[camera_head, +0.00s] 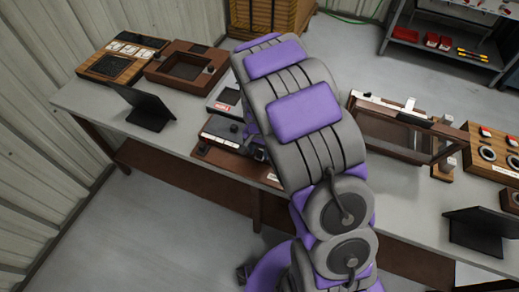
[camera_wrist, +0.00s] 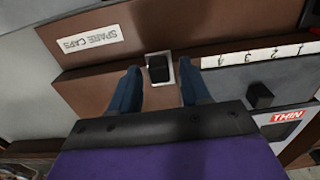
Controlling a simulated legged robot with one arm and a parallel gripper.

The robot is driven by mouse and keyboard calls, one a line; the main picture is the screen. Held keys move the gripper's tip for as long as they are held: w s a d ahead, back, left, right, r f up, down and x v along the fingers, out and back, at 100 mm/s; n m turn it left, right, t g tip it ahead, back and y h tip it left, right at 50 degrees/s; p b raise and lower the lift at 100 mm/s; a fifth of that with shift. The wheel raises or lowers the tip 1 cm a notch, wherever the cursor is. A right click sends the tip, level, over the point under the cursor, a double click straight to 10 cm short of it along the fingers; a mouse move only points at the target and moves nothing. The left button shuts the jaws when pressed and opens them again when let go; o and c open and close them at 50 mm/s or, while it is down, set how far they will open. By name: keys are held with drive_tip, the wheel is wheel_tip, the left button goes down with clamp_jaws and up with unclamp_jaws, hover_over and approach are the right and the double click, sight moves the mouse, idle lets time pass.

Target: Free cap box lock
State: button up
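The cap box (camera_wrist: 200,18) is brown and carries a white "SPARE CAPS" label (camera_wrist: 89,38) in the wrist view. A small black lock block (camera_wrist: 158,69) sits on a silver plate at its front. My gripper (camera_wrist: 160,72) is open, with one blue finger on each side of the lock block. A gap shows between each finger and the block, and nothing is held. I cannot tell how far the fingertips are from the box face. In the head view my arm hides most of the gripper and the box.
A numbered strip (camera_wrist: 262,54) and a black knob (camera_wrist: 260,94) are right of the gripper, near a red "THIN" label (camera_wrist: 287,116). The workbench (camera_head: 83,99) holds a brown tray box (camera_head: 161,76), a dark stand (camera_head: 147,109) and a framed fixture (camera_head: 391,134). The floor in front is clear.

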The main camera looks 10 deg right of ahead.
clamp_jaws()
idle(0.4)
drive_tip(key=shift+s+a+r+p, duration=0.1)
drive_tip(key=shift+s+a+p, duration=0.4)
drive_tip(key=shift+s, duration=0.2)
drive_tip(key=shift+s+a, duration=0.2)
drive_tip(key=shift+s, duration=0.1)
drive_tip(key=shift+c, duration=1.3)
unclamp_jaws()
drive_tip(key=o, duration=0.4)
drive_tip(key=shift+a, duration=0.2)
drive_tip(key=shift+c, duration=0.2)
